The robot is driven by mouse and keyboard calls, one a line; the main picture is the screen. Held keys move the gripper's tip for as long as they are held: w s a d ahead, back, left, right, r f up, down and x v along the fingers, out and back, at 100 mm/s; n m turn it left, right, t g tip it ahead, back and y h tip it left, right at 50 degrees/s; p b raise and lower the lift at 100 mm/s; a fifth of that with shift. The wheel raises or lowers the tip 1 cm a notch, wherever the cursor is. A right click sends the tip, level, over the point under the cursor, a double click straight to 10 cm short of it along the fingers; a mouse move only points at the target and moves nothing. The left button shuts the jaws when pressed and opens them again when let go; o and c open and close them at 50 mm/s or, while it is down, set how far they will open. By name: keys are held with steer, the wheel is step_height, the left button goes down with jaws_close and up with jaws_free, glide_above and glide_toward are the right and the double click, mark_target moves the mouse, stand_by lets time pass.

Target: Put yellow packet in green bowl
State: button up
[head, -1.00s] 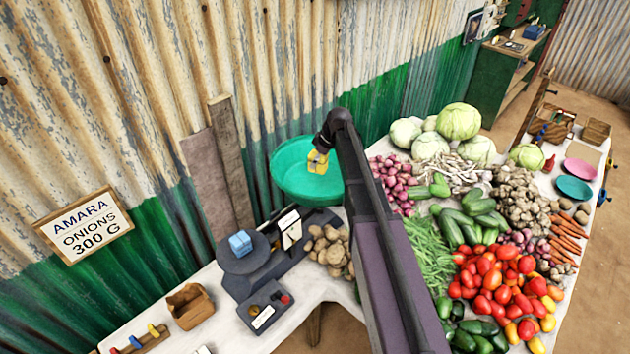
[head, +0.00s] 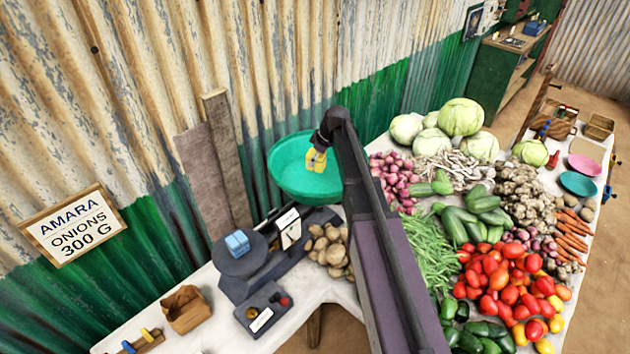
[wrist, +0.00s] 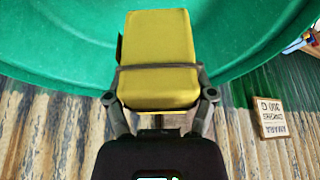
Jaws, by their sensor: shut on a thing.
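The yellow packet (head: 316,160) is in my gripper (head: 319,148), over the green bowl (head: 283,177). In the wrist view the packet (wrist: 158,50) is a yellow block with a dark band, and the gripper (wrist: 158,97) is shut on it with a finger on each side. The green bowl (wrist: 60,45) fills the background behind the packet. The bowl is the pan on the scale at the back of the stall. I cannot tell the exact height of the packet above the bowl's floor.
A blue block (head: 237,243) sits on the scale's dark round plate (head: 240,262). Potatoes (head: 328,250) lie right of the scale. Vegetables cover the table at right. A corrugated wall (head: 90,110) with a wooden sign (head: 73,226) stands close behind.

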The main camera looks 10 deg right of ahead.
mark_target(325, 163)
steer(key=shift+f+b, duration=2.75)
steer(key=shift+f, duration=0.25)
steer(key=shift+f+b, duration=1.85)
steer(key=shift+b, duration=0.05)
steer(key=shift+f, duration=0.1)
steer(key=o, duration=1.3)
steer(key=shift+c, duration=0.2)
steer(key=shift+r, duration=0.25)
steer(key=p+v, duration=1.1)
steer(key=v, duration=0.1)
steer(key=shift+s+a, duration=0.1)
